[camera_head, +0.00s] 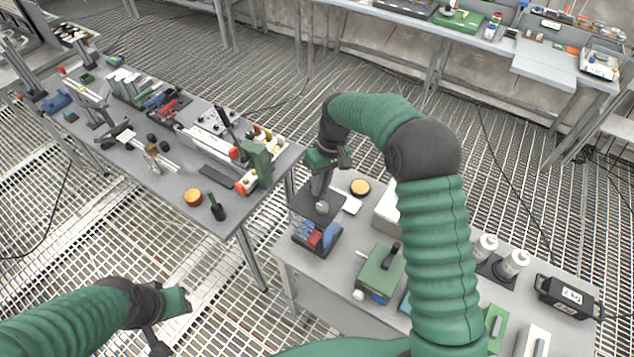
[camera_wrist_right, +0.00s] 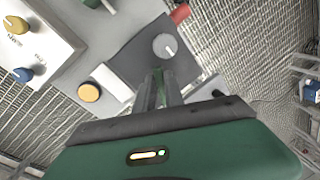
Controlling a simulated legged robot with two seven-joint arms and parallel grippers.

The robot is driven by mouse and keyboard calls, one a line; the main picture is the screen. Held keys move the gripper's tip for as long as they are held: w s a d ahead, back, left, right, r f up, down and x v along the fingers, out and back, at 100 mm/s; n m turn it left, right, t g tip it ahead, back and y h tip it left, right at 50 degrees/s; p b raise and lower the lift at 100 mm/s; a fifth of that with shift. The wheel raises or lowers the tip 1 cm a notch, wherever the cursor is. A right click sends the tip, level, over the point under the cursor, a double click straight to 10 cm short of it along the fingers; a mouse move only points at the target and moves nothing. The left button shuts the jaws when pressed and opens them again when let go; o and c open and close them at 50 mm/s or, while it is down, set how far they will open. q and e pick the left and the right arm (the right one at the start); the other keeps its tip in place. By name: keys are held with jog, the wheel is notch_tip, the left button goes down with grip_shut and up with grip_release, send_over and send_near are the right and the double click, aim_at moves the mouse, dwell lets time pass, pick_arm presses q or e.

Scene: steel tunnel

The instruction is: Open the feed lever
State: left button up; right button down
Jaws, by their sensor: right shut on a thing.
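In the head view my right gripper (camera_head: 321,190) reaches down over a dark grey plate (camera_head: 306,199) at the left end of the near bench. A round grey knob (camera_head: 322,207) sits on this plate, right at my fingertips. The right wrist view shows the knob (camera_wrist_right: 165,47) with a white mark, just beyond my closely spaced fingers (camera_wrist_right: 165,78). The right gripper is shut on what I take to be the feed lever; the contact itself is mostly hidden by the fingers. My left gripper (camera_head: 172,318) hangs at the lower left, away from the benches; its jaw opening is unclear.
A crowded bench (camera_head: 175,190) stands at left. Grated floor (camera_head: 215,270) lies between them.

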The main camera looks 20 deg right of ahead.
jog(key=n, duration=0.1)
jog(key=w+d+n+p, duration=0.1)
jog(key=n, duration=0.1)
jog(key=n+p, duration=0.1)
jog(key=shift+w+d+r+n+g, duration=0.2)
jog(key=shift+r+n+g, duration=0.1)
dwell(0.5)
jog(key=c, duration=1.6)
grip_release()
jog(key=shift+o, duration=0.8)
jog(key=shift+f, duration=0.2)
jog(key=v, duration=1.6)
jog(key=shift+w+a+r+b, duration=0.25)
jog(key=shift+r+b, duration=0.15)
